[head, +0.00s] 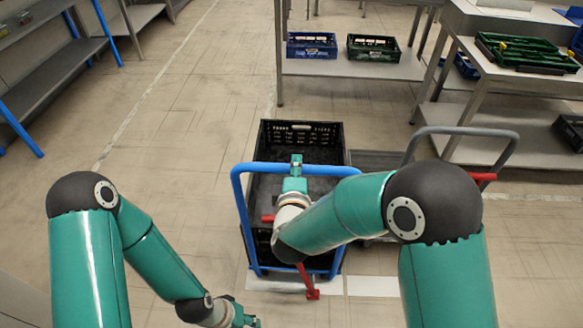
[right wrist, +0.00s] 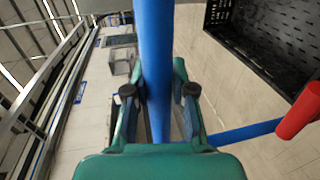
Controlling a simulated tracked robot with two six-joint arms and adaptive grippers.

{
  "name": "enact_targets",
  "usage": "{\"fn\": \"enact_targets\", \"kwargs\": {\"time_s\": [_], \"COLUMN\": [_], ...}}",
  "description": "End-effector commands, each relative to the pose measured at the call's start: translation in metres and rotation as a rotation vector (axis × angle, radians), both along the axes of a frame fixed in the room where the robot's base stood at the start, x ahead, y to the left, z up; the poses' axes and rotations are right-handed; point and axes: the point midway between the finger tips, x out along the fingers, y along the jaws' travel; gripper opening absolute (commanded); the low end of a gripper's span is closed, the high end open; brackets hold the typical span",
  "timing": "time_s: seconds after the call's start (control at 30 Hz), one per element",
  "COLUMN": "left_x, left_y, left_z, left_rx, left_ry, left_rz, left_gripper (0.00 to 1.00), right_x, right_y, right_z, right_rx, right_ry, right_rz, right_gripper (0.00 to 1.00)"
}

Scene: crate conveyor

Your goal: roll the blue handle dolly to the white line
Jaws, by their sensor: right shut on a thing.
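The blue handle dolly (head: 240,205) stands in the middle of the head view and carries a black crate (head: 334,135). My right gripper (head: 296,160) is at the top bar of its blue handle. In the right wrist view, the gripper (right wrist: 158,100) is shut on the blue bar (right wrist: 154,50), which runs between its fingers. The white line (head: 372,286) lies on the floor at the dolly's near end, partly hidden by the dolly and its red pedal (head: 312,293). My left gripper (head: 243,318) hangs low at the bottom edge, away from the dolly; its fingers are unclear.
A second dolly with a grey handle (head: 470,131) stands close on the right. Metal tables with crates, including a green crate (head: 525,52), stand behind and right. A shelf with blue posts (head: 20,130) is at the left. The floor between it and the dolly is clear.

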Motion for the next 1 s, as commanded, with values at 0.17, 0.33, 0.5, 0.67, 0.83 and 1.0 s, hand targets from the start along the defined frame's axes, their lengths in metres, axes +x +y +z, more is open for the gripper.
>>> {"fn": "enact_targets", "kwargs": {"time_s": [0.17,0.33,0.5,0.67,0.83,1.0], "left_x": [0.0,0.0,0.0,0.0,0.0,0.0], "left_y": [0.0,0.0,0.0,0.0,0.0,0.0], "left_z": [0.0,0.0,0.0,0.0,0.001,0.001], "left_rx": [0.0,0.0,0.0,0.0,0.0,0.0], "left_ry": [0.0,0.0,0.0,0.0,0.0,0.0], "left_rz": [0.0,0.0,0.0,0.0,0.0,0.0], "left_gripper": [0.4,0.4,0.4,0.4,0.4,0.4], "right_x": [0.002,0.001,0.001,0.001,-0.009,-0.035], "right_y": [-0.006,-0.002,0.002,0.004,0.006,0.007], "right_z": [0.0,0.0,-0.001,-0.001,0.001,0.006], "right_rx": [0.001,0.001,0.001,0.001,0.001,0.0], "right_ry": [0.0,0.001,0.002,0.003,0.003,0.004], "right_rz": [-0.022,-0.015,-0.004,0.001,0.003,0.005], "right_gripper": [0.0,0.42,0.51,0.51,0.51,0.51]}}
